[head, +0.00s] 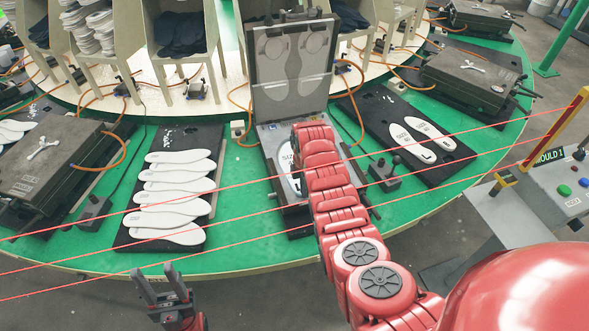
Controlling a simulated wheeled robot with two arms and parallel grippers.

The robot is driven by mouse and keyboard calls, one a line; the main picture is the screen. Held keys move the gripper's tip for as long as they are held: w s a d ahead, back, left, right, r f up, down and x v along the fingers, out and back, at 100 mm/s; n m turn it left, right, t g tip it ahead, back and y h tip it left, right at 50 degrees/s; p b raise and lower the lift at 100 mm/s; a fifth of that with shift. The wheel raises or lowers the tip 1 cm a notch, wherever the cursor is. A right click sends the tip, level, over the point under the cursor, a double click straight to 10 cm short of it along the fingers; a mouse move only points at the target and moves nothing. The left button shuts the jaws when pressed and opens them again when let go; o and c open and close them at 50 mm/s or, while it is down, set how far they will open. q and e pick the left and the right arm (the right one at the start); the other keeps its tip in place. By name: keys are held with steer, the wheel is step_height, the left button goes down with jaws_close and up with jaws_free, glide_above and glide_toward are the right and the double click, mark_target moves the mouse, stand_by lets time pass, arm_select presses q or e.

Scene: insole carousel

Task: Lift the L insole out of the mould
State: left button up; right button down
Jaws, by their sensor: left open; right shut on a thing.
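The mould stands open in the middle of the head view. Its lid (264,82) is upright at the back, with foot-shaped forms on its inner face. A white L insole (286,160) lies in the mould base (264,148), partly covered by my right arm. Its "SIZE" print and an L show at the arm's left side. My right arm reaches over the right part of the base. The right gripper is hidden behind the arm, so its hold on anything does not show. My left gripper (160,287) is open and empty, low in front of the table edge.
A black board (128,228) with several white insoles lies left of the mould. Red lines cross the front. A control box (555,190) stands right.

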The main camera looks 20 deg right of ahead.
steer(key=shift+r+p, duration=0.6)
steer(key=shift+r, duration=1.9)
